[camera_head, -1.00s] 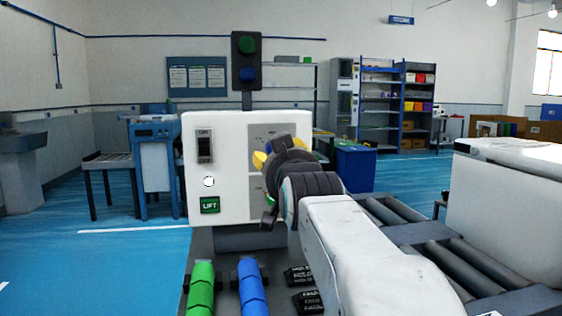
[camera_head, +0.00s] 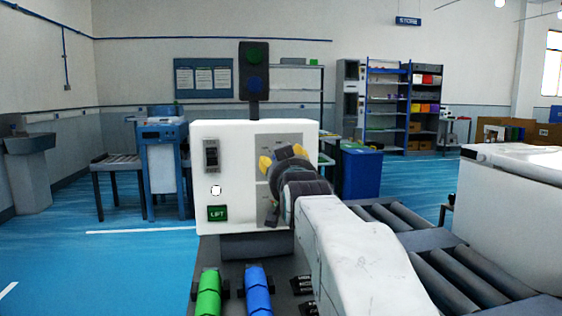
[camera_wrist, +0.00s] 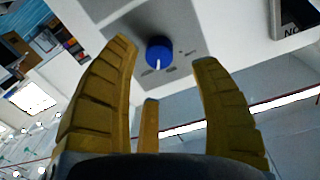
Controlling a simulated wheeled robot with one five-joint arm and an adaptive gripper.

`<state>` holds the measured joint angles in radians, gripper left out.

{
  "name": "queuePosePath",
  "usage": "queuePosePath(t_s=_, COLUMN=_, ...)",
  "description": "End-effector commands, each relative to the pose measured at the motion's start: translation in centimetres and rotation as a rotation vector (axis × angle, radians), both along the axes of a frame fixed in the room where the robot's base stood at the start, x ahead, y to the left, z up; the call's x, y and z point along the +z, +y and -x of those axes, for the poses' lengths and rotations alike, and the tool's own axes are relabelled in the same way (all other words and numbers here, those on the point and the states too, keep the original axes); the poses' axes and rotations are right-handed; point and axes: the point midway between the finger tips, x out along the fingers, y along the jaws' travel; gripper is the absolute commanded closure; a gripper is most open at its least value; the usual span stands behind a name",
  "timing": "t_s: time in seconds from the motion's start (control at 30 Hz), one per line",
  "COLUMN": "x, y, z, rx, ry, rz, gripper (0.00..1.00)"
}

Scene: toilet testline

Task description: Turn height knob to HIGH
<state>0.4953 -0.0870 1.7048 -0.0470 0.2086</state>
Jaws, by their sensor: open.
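The white control panel (camera_head: 232,137) stands in front of me in the head view. A blue round knob (camera_wrist: 158,53) with a white pointer line sits on the panel's grey plate in the wrist view. The pointer points down in that view, and the label print is too small to read. My gripper (camera_wrist: 168,62), with yellow fingers, is open around the line to the knob, with a finger on each side in the picture and apart from it. In the head view my gripper (camera_head: 282,156) is in front of the grey plate and hides the knob.
The panel also has a black rocker switch (camera_head: 211,155), a white round button (camera_head: 216,190) and a green LIFT sign (camera_head: 217,213). Green (camera_head: 208,293) and blue (camera_head: 258,290) cylinders lie below it. A roller conveyor (camera_head: 440,260) runs at the right.

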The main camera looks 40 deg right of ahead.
Motion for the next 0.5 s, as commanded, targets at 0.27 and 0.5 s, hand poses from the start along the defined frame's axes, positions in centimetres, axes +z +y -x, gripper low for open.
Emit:
queuePosePath(t_s=0.27, x=-0.3, y=-1.3, z=-2.5, rx=0.000, ry=0.000, rz=0.000, gripper=0.42)
queuePosePath(t_s=0.5, x=0.0, y=-2.3, z=-4.2, rx=0.000, ry=0.001, rz=0.000, gripper=0.42)
